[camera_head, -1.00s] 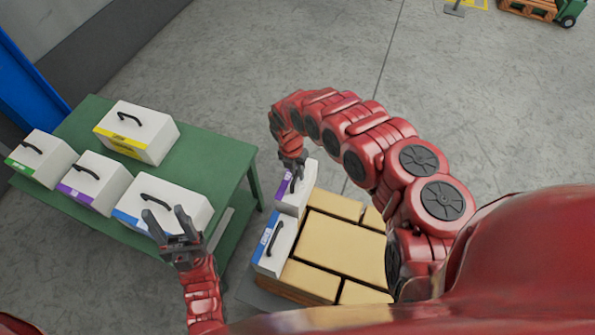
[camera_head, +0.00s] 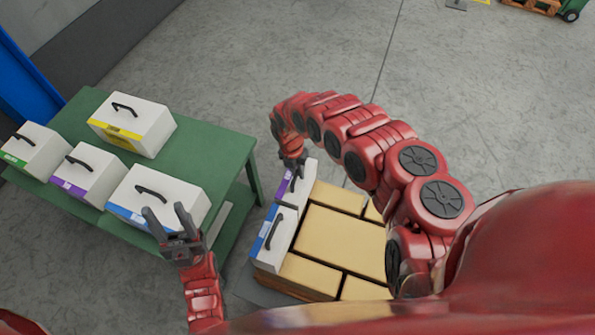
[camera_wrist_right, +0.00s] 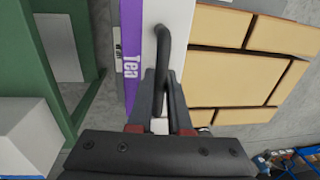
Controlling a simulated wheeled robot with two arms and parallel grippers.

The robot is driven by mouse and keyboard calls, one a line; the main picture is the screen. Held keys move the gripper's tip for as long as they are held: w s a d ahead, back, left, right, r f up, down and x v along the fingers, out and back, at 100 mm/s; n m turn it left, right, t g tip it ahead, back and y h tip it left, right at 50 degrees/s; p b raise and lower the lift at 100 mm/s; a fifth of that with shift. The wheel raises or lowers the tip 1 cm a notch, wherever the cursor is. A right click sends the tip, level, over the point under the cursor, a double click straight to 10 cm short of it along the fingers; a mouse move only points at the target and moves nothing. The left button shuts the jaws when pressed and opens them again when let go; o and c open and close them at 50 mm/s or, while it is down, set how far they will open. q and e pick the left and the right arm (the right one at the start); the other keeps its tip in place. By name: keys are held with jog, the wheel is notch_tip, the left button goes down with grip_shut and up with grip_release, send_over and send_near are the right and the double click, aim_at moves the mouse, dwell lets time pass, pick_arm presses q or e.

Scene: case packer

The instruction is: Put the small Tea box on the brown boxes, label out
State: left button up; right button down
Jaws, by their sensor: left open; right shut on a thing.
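A small white box with a purple strip (camera_head: 305,184) sits at the left edge of the brown boxes (camera_head: 343,239), behind a blue-labelled white box. In the right wrist view its purple label (camera_wrist_right: 131,60) reads "Tea" and faces left, towards the green table. My right gripper (camera_head: 293,167) is shut on the black handle (camera_wrist_right: 162,75) of this Tea box. Whether the box bears fully on the brown boxes cannot be told. My left gripper (camera_head: 167,220) is open and empty, with its fingers up in front of the green table's near edge.
A blue-labelled white box (camera_head: 274,240) stands on the brown boxes, close to the Tea box. The green table (camera_head: 222,155) holds several white boxes: yellow (camera_head: 145,128), green (camera_head: 38,145), purple (camera_head: 92,172) and blue (camera_head: 168,192) labelled. The other brown box tops are clear.

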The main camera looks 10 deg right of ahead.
jog(key=shift+f+b, duration=0.3)
jog(key=shift+f, duration=0.05)
jog(key=c, duration=0.8)
grip_release()
jog(key=shift+o, duration=0.2)
